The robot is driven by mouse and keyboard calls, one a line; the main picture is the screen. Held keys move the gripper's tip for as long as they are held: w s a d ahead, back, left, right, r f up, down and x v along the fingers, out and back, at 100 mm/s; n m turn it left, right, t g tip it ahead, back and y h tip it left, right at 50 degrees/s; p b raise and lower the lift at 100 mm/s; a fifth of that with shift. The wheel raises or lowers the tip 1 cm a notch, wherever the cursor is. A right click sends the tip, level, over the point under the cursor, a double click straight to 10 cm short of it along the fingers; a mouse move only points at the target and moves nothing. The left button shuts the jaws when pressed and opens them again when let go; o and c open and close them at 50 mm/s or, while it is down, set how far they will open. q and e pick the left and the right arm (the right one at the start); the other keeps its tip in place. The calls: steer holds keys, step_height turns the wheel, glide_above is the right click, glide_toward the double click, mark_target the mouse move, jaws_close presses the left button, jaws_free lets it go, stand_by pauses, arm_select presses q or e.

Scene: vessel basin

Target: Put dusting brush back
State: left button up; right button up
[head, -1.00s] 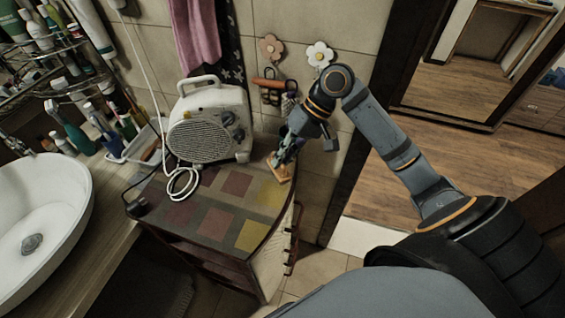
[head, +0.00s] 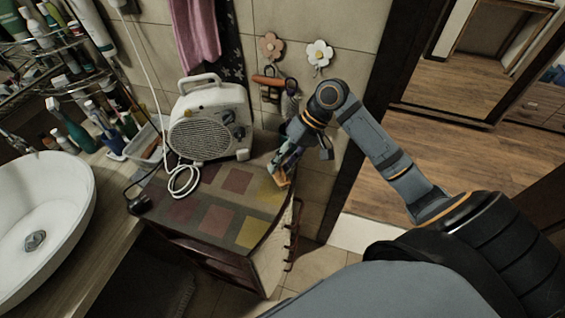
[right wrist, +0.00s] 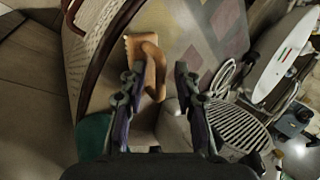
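A small tan-orange wooden piece, apparently the dusting brush (head: 283,181), is at the back right corner of the low cabinet top. In the right wrist view its flat block and curved handle (right wrist: 157,62) show. My right gripper (head: 286,163) points down at it and partly hides it in the head view. In the right wrist view the fingers (right wrist: 160,78) are apart. The handle lies between them, closer to the left finger, and I cannot tell whether that finger touches it. My left gripper is not in view.
A white heater (head: 208,118) with a white cord stands on the cabinet top (head: 190,212), left of my right gripper. Flower-shaped wall hooks (head: 319,53) are behind, with an orange-handled item (head: 272,82) hanging there. A basin (head: 40,225) is at the left.

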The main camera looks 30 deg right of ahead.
steer(key=shift+r, duration=0.15)
steer(key=b+v, duration=0.1)
steer(key=v, duration=1.1)
steer(key=shift+b, duration=0.3)
